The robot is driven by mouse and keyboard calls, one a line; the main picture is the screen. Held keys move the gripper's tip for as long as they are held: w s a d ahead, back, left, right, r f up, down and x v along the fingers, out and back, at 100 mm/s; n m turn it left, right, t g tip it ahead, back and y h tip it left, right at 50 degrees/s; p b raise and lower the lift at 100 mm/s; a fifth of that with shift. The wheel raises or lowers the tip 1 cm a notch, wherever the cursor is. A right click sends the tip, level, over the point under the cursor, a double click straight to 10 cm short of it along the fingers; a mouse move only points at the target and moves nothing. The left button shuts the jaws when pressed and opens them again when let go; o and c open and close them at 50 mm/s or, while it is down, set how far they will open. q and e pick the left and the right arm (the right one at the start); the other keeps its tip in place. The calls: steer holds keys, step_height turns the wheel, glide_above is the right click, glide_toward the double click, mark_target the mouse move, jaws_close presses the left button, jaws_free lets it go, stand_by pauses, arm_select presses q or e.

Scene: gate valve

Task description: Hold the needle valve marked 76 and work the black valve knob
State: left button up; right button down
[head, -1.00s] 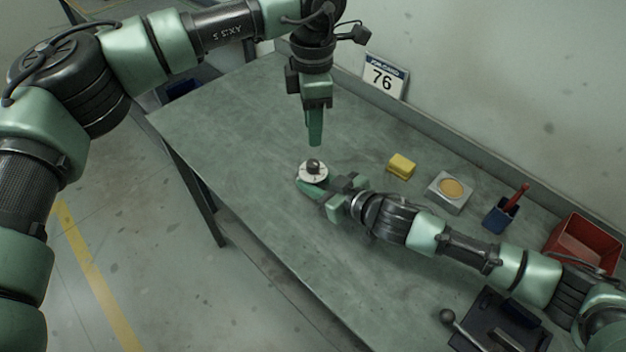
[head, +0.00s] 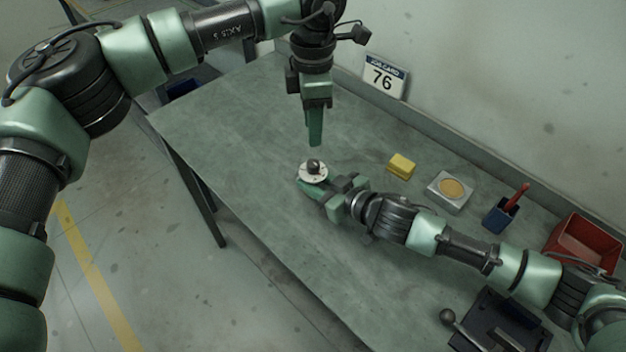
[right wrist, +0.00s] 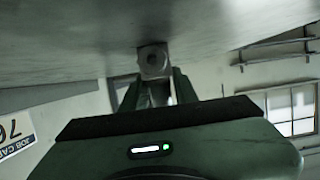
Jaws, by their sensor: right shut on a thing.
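The needle valve (head: 304,174) stands on the workbench near the middle of the head view, with a pale round dial and a small black knob (head: 314,165) on top. My right gripper (head: 308,185) reaches in low from the right and is shut on the valve body. In the right wrist view the valve (right wrist: 154,62) sits between the two fingers. My left gripper (head: 315,143) points straight down above the knob, apart from it. Its fingers line up edge-on, so their opening does not show. The white card marked 76 (head: 385,78) leans at the wall.
A yellow block (head: 401,166), a grey box with a yellow disc (head: 451,190), a blue holder with a red stick (head: 501,214) and a red bin (head: 583,242) line the back right. A dark fixture (head: 497,325) lies at the front right. The bench's left part is clear.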

arm_select(q)
steer(key=shift+o, duration=1.3)
steer(key=shift+d+f, duration=0.1)
steer(key=shift+f, duration=0.05)
steer(key=s+d+f+m+g+h, duration=0.2)
steer(key=s+d+f+h, duration=0.25)
steer(key=d, duration=0.25)
steer(key=n+t+h, duration=0.9)
steer(key=t, duration=0.5)
glide_toward(318, 162)
steer(key=w, duration=0.1)
steer(key=shift+s+a+f, duration=0.1)
steer(key=shift+s+f, duration=0.15)
steer(key=shift+f, duration=0.2)
steer(key=x, duration=1.1)
steer(key=shift+w+d, duration=0.3)
